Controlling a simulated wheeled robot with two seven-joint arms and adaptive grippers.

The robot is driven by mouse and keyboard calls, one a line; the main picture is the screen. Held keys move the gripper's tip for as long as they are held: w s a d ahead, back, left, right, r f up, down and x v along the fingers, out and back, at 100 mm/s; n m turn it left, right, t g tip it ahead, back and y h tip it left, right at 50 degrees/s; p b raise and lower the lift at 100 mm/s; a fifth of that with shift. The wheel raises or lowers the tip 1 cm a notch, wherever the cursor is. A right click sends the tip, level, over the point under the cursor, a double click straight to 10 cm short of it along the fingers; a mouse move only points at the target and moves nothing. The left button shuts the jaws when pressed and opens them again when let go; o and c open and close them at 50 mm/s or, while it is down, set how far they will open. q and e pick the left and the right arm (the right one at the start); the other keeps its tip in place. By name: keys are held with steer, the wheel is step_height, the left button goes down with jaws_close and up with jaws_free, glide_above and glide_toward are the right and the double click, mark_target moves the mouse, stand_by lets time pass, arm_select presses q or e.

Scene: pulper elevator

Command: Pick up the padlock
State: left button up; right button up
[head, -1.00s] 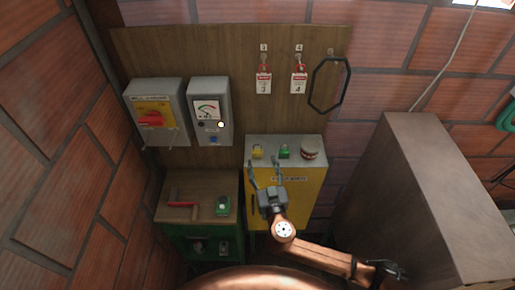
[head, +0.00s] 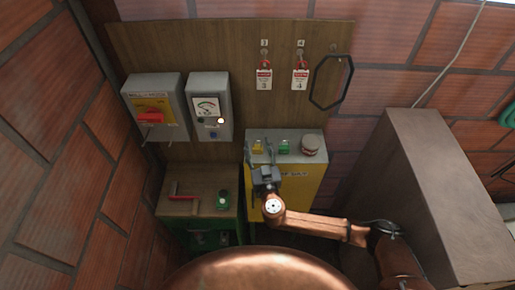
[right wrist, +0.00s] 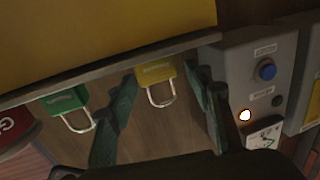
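A yellow padlock (head: 258,147) and a green padlock (head: 284,148) sit on the grey top of the yellow cabinet (head: 300,186). My right gripper (head: 259,153) is open, its fingers on either side of the yellow padlock in the head view. In the right wrist view, the yellow padlock (right wrist: 154,73) with its pale shackle shows between the tips of the open right gripper (right wrist: 160,84). The green padlock (right wrist: 64,101) is outside the fingers there. I cannot tell whether a finger touches the yellow padlock. My left gripper is not in view.
A round red and white item (head: 311,144) stands right of the padlocks. A wooden board behind carries two grey switch boxes (head: 210,108), red tags (head: 300,76) and a black hexagonal ring. A lower bench (head: 200,183) holds a red-handled tool; a tall brown cabinet (head: 430,170) stands right.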

steer(key=shift+w, duration=0.15)
steer(key=c, duration=1.1)
steer(key=shift+r, duration=0.1)
